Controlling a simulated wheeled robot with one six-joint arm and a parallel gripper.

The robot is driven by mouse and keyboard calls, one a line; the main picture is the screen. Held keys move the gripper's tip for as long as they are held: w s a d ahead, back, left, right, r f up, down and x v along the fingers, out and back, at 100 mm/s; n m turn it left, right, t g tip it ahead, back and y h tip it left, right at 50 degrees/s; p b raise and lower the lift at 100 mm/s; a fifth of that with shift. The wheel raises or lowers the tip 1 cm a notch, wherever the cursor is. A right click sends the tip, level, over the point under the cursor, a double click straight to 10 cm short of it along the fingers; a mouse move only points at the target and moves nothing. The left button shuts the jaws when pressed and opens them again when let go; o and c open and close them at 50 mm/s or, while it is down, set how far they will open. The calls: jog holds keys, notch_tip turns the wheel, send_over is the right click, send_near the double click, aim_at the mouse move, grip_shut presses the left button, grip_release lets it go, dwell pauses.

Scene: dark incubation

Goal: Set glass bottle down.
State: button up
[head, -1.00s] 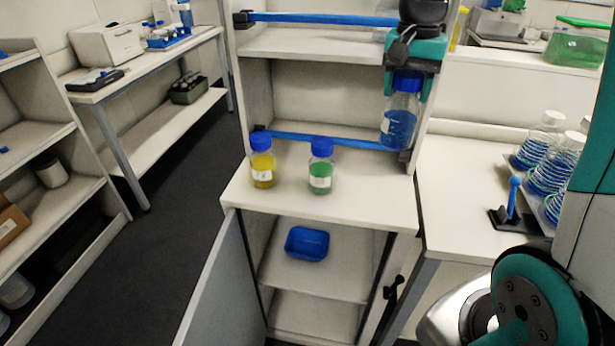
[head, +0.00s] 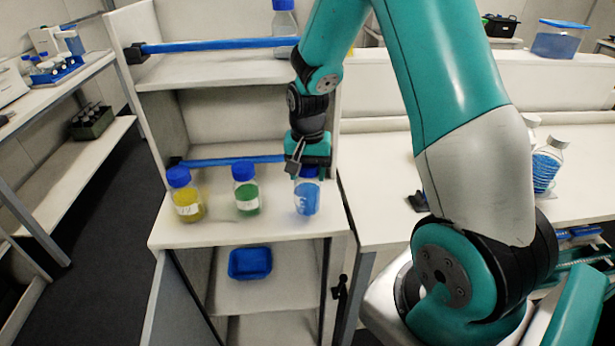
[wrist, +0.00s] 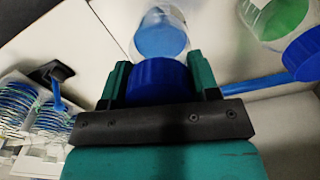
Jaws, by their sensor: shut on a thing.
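The glass bottle (head: 307,198) has a blue cap, blue contents and a white label. It is upright at the right end of the cabinet's white top (head: 250,228), in line with two other bottles. My gripper (head: 308,172) is above it, shut on its cap. In the wrist view the cap (wrist: 158,80) sits between both fingers of my gripper (wrist: 160,85), with the blue contents beyond it. The bottle's base looks at or very near the surface; I cannot tell whether it touches.
A green bottle (head: 246,190) stands just left of the held bottle, and a yellow bottle (head: 185,195) further left. A blue rail (head: 225,161) runs behind them. A blue tray (head: 250,263) sits on the shelf below. Bare white surface lies in front of the bottles.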

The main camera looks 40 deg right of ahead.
jog(key=shift+f, duration=1.3)
jog(key=shift+f, duration=0.1)
jog(key=o, duration=1.5)
